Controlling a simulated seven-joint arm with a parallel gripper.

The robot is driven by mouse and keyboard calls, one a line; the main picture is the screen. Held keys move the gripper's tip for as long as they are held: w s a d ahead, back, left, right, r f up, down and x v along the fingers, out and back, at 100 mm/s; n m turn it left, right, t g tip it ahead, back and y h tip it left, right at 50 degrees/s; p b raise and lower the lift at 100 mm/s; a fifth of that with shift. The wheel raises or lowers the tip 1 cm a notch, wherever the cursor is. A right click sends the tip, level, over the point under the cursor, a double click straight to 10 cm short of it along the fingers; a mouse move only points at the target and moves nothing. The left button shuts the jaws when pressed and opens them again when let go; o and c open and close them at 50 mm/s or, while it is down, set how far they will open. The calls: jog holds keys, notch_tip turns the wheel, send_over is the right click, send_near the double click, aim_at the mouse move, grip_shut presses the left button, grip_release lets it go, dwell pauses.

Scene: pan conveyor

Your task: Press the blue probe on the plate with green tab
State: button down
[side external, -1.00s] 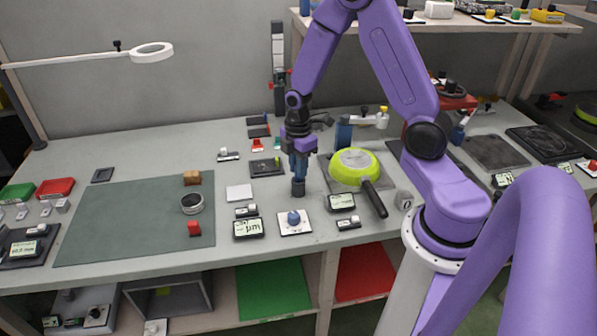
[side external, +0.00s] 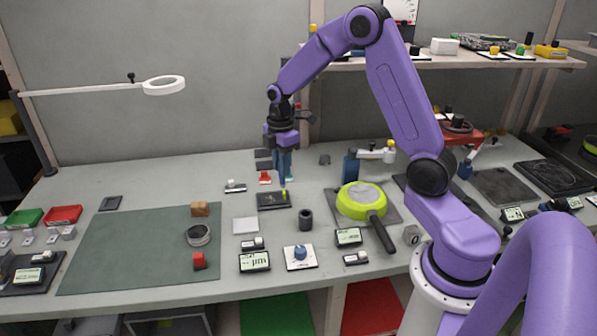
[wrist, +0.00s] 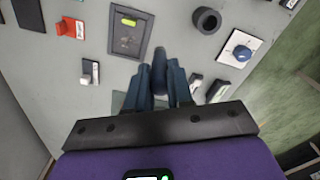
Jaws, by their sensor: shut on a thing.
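My gripper (side external: 285,160) is shut on the blue probe and holds it up over the rear part of the bench. In the wrist view the dark blue probe (wrist: 159,72) stands out between the two fingers. The plate with green tab (side external: 273,200) is a dark flat square on the bench, in front of and below my gripper. In the wrist view this plate (wrist: 129,42) lies just beyond the probe's end, apart from it, with its bright green tab (wrist: 128,22) in view. The fingers hide the probe's upper part.
A black round holder (side external: 306,219) stands right of the plate, empty on top. A red piece (side external: 265,178) and a small white-topped device (side external: 235,187) are near the plate. A green pan (side external: 355,200) lies to the right. A green mat (side external: 140,245) covers the left.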

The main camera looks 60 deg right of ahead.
jog(key=shift+w+d+f, duration=0.3)
jog(key=shift+w+f, duration=0.8)
jog(key=shift+f, duration=0.2)
jog(key=shift+w+d+f, duration=0.3)
jog(key=shift+w+f, duration=0.85)
jog(key=shift+f, duration=0.1)
jog(key=shift+w+d+f, duration=0.3)
jog(key=shift+w+f, duration=0.8)
jog(key=shift+f, duration=0.2)
jog(key=shift+f, duration=0.6)
notch_tip(320, 180, up, 7)
dwell(0.6)
